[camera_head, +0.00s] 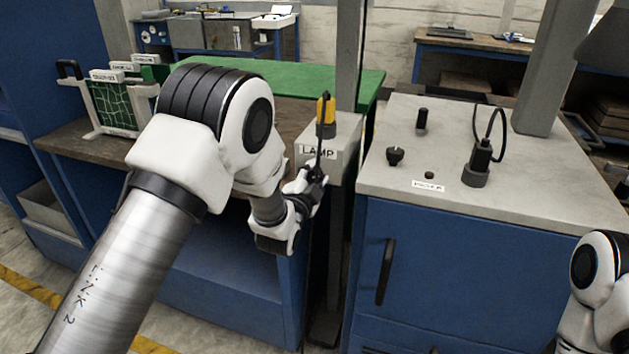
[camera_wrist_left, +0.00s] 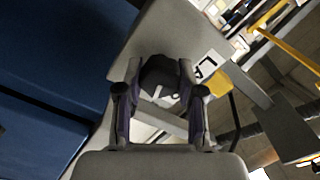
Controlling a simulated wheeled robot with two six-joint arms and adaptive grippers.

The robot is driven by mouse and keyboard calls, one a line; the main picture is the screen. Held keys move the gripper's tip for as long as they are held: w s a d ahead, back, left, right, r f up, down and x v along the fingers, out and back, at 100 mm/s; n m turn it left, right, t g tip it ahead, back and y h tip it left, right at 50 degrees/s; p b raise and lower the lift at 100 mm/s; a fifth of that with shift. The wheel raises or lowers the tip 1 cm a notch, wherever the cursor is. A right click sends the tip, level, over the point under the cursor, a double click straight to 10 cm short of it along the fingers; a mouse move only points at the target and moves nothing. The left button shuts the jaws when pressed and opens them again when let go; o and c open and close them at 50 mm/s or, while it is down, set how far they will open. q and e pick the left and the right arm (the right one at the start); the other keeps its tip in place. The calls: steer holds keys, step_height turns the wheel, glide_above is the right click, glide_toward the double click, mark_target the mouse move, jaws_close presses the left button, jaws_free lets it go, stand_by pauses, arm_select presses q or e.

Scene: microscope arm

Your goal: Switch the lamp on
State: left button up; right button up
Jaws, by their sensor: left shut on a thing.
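The lamp switch is on a grey post box (camera_head: 345,135) labelled LAMP, with a yellow part (camera_head: 328,113) on top. A thin black lever (camera_head: 321,135) crosses the label. My left gripper (camera_head: 316,182) is at the lever's lower end, just below the label. In the left wrist view the fingers of my left gripper (camera_wrist_left: 160,105) are around a dark rounded knob (camera_wrist_left: 160,72) in front of the grey box; the label (camera_wrist_left: 207,65) and yellow part (camera_wrist_left: 206,83) show beside it. The fingers partly hide the knob. My right gripper is outside the views.
A blue cabinet (camera_head: 455,270) with a grey top stands to the right, carrying a black knob (camera_head: 394,156) and a corded plug-like part (camera_head: 480,165). A green mat (camera_head: 290,78) lies behind my left arm. A rack (camera_head: 112,100) with green panels stands at left.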

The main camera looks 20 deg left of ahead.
arm_select(q)
steer(key=shift+m+b, duration=0.85)
steer(key=shift+m, duration=1.15)
steer(key=o, duration=1.1)
steer(key=shift+w, duration=0.1)
steer(key=shift+o, duration=0.2)
steer(key=s, duration=1.2)
steer(key=shift+a, duration=0.15)
steer(key=shift+f, duration=0.1)
